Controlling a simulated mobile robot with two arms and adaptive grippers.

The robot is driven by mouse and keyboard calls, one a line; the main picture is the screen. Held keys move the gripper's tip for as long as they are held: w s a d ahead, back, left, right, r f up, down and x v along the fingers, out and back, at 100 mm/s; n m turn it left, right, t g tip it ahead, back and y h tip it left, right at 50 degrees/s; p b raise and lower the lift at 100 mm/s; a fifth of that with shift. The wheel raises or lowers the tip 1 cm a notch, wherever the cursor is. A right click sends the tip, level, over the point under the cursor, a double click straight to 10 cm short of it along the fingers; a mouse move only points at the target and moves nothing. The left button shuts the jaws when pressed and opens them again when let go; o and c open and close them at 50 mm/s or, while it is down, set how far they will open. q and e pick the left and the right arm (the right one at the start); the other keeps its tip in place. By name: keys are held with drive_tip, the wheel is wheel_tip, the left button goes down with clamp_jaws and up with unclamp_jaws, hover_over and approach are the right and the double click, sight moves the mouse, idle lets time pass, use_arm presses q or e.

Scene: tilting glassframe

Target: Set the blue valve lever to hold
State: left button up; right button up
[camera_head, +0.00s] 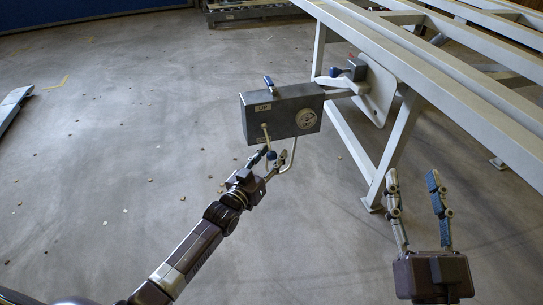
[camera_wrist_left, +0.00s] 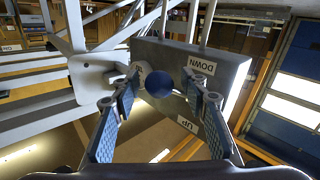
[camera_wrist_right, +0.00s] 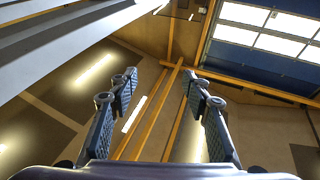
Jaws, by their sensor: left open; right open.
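A grey control box (camera_head: 285,112) hangs beside the white frame (camera_head: 378,92). A rod with a round blue knob (camera_head: 271,155) comes down from its front face; in the left wrist view the knob (camera_wrist_left: 160,84) faces me, with DOWN (camera_wrist_left: 202,65) and UP (camera_wrist_left: 187,124) labels on the box. I read no hold label. My left gripper (camera_head: 266,166) is open just below the box; its fingers lie either side of the knob in the left wrist view (camera_wrist_left: 162,76). Contact cannot be told. My right gripper (camera_head: 412,175) is open and empty, well to the right.
A small blue handle (camera_head: 268,82) stands on the box top. Another blue knob (camera_head: 336,72) sits by the frame mount. A bent light bar (camera_head: 291,155) hangs below the box, near my left gripper. The frame's leg (camera_head: 389,150) stands between the box and my right gripper. Floor at left is mostly clear.

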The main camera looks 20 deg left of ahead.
use_arm(q)
clamp_jaws()
idle(0.4)
